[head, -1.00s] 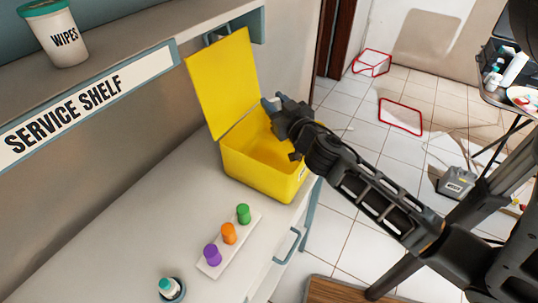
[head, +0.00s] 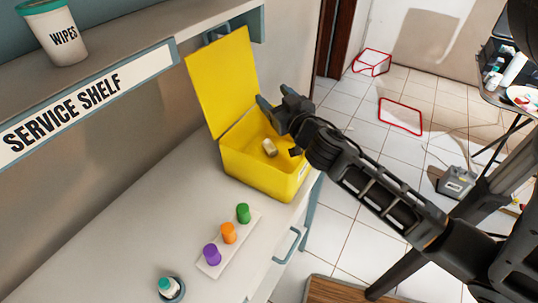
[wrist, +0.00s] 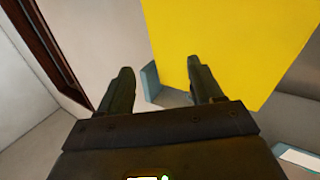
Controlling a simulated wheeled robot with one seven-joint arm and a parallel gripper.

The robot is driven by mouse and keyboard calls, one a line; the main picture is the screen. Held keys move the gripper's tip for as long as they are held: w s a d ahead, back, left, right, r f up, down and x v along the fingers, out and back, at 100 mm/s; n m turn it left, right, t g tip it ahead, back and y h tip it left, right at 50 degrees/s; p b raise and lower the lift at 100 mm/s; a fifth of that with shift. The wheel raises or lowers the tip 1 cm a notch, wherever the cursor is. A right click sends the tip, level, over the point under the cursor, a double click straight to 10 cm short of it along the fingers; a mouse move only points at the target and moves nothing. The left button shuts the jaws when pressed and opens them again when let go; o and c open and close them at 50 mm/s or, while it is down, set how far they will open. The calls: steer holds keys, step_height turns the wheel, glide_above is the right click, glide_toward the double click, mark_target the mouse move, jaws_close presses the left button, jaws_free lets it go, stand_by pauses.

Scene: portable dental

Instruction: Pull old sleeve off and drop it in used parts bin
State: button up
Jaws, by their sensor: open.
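A small pale beige sleeve (head: 270,148) lies inside the open yellow bin (head: 255,178), on its inner floor. The bin stands at the far end of the white counter with its lid (head: 220,85) raised. My gripper (head: 272,112) is over the bin's far right side, near the raised lid. In the wrist view my gripper's two fingers (wrist: 160,85) are spread apart with nothing between them, and the yellow lid (wrist: 225,45) fills the space beyond the right finger.
Purple, orange and green pieces (head: 228,233) stand on a white strip on the counter. A small teal-capped bottle (head: 167,288) sits in a round holder nearer. A wipes tub (head: 55,32) stands on the service shelf. The counter's left part is clear.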

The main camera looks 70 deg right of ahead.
steer(key=s+d+r, duration=0.5)
steer(key=s+r, duration=0.4)
steer(key=s, duration=0.1)
steer(key=shift+s+d+r, duration=0.15)
steer(key=shift+r, duration=0.2)
steer(key=a+f+n+t+y, duration=0.1)
steer(key=a+f+n+y, duration=0.3)
steer(key=a, duration=0.5)
steer(key=a+f+n+y, duration=0.25)
steer(key=a+f, duration=0.35)
steer(key=a, duration=0.3)
steer(key=s+a+y, duration=0.3)
steer(key=a, duration=0.8)
steer(key=s+a+y+b, duration=0.1)
steer(key=s+a+y, duration=0.2)
steer(key=a, duration=0.9)
steer(key=shift+s+a+f+n+t, duration=0.15)
steer(key=shift+a+f+n+t, duration=0.1)
steer(key=shift+n+t, duration=0.2)
